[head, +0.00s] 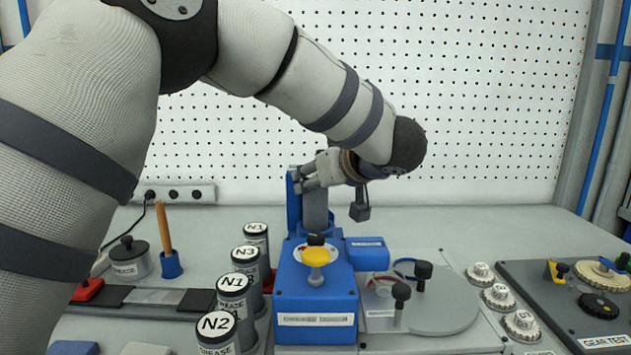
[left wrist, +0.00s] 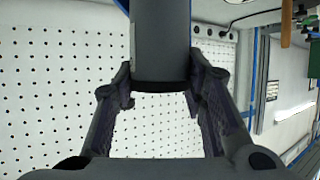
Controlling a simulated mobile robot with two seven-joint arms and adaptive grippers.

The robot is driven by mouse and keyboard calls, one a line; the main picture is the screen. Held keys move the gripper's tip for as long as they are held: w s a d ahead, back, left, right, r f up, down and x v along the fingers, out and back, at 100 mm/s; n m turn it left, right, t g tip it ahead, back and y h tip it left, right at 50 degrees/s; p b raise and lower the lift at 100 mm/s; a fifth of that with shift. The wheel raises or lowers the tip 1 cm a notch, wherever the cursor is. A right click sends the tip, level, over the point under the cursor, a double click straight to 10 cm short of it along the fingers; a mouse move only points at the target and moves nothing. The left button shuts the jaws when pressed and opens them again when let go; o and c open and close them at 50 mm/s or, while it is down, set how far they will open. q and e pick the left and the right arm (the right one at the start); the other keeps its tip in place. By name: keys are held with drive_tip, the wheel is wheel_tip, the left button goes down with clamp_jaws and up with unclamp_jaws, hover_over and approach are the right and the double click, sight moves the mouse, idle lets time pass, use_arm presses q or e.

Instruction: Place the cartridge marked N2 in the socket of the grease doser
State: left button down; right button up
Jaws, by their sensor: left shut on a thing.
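My left gripper (head: 322,171) is shut on the end of a dark grey cylinder (head: 315,207), which looks like a cartridge. It stands upright at the back of the blue grease doser (head: 315,295), beside the blue upright (head: 294,205). In the left wrist view the cylinder (left wrist: 161,45) is between the fingers of the gripper (left wrist: 160,98). No marking shows on it, and its lower end is hidden, so I cannot tell whether it sits in the socket. A cartridge marked N2 (head: 217,325) stands nearest in the row at left. My right gripper is not in view.
Cartridges marked N1 (head: 233,285), N3 (head: 245,258) and another N1 (head: 257,233) stand behind N2. A round grey plate (head: 440,305) and white knobbed parts (head: 500,296) are at right. A lidded pot (head: 130,260) is at left.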

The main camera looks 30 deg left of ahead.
use_arm(q)
drive_tip(key=shift+f, duration=0.2)
drive_tip(key=shift+f, duration=0.2)
drive_tip(key=c, duration=1)
unclamp_jaws()
drive_tip(key=shift+s+d+r, duration=0.15)
drive_tip(key=shift+d+r, duration=0.15)
drive_tip(key=v, duration=1.1)
drive_tip(key=shift+s+d, duration=0.1)
drive_tip(key=shift+d, duration=0.1)
